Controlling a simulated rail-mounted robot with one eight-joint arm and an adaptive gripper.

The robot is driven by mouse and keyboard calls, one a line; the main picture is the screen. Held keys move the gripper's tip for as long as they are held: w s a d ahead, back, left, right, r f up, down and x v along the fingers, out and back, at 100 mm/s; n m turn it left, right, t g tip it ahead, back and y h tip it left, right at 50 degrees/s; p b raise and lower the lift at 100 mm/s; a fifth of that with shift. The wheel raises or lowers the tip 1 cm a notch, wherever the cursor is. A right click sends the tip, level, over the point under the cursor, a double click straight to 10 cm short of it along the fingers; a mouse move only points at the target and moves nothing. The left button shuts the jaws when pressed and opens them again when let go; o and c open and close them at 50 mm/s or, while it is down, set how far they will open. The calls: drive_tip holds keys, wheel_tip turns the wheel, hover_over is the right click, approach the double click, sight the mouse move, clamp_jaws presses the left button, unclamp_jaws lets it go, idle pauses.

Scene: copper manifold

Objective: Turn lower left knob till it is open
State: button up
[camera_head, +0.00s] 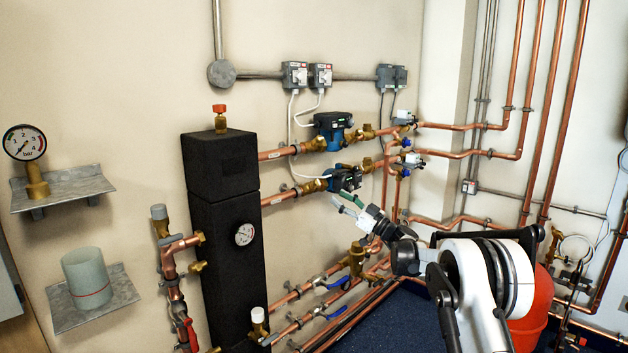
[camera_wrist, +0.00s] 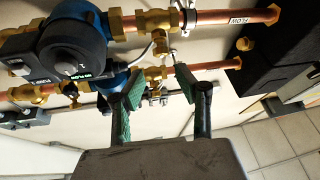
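The manifold's copper pipes run from a tall black column (camera_head: 225,200). In the head view, two blue lever handles (camera_head: 338,283) (camera_head: 331,314) sit on the low pipes. A red lever handle (camera_head: 187,335) shows at the lower left edge. I cannot tell which of these is the lower left knob. I see nothing held.
An upper blue pump (camera_head: 332,128) hangs above the lower one. A pressure gauge (camera_head: 24,143) and a grey cup (camera_head: 87,278) stand on wall shelves at left. A red vessel (camera_head: 533,305) is behind my arm. The wrist picture appears upside down.

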sight(317, 183)
drive_tip(key=b+x, duration=0.1)
drive_tip(key=x, duration=1.2)
drive_tip(key=shift+a+r+b, duration=0.2)
drive_tip(key=shift+b, duration=0.2)
clamp_jaws()
